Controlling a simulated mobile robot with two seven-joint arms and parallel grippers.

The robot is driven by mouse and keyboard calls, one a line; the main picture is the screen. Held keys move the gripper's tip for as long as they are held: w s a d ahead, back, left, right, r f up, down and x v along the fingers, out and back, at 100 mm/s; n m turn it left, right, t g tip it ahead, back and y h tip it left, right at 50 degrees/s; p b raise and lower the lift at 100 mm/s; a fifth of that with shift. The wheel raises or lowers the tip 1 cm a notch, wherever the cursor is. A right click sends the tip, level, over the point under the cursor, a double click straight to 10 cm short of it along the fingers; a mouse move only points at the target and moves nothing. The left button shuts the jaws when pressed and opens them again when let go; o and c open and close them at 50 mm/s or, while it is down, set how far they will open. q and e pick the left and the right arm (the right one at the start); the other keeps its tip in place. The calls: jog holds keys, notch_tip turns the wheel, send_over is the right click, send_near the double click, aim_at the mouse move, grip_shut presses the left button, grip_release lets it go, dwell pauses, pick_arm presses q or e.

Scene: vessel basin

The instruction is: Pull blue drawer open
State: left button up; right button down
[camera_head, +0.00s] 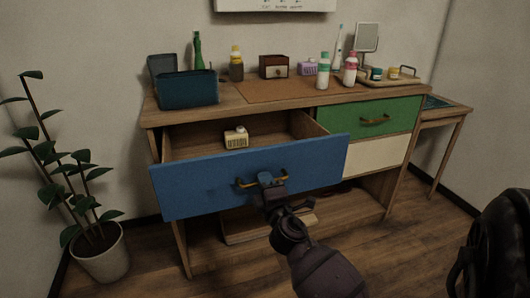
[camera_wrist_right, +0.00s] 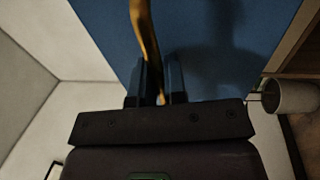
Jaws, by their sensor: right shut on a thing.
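The blue drawer (camera_head: 210,187) in the head view stands pulled out from the wooden dresser, its inside visible from above. A small cream box-like object (camera_head: 236,138) sits inside it. The drawer's curved brass handle (camera_head: 246,183) is on the middle of the blue front; it also shows in the right wrist view (camera_wrist_right: 146,35). My right gripper (camera_head: 267,180) is at the handle, its fingers shut around the bar. In the right wrist view the gripper (camera_wrist_right: 160,85) has the handle between its two fingers, in front of the blue face. My left gripper is not in view.
The dresser top (camera_head: 270,90) holds a dark blue bin (camera_head: 188,89), bottles, a small wooden box and a mirror. A green drawer (camera_head: 370,118) and a cream drawer (camera_head: 375,156) are shut at the right. A potted plant (camera_head: 100,252) stands left on the floor.

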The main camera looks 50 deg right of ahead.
jog(key=c, duration=1.2)
grip_release()
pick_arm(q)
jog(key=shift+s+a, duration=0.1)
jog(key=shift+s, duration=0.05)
pick_arm(e)
jog(key=shift+s+f, duration=0.1)
jog(key=shift+s, duration=0.05)
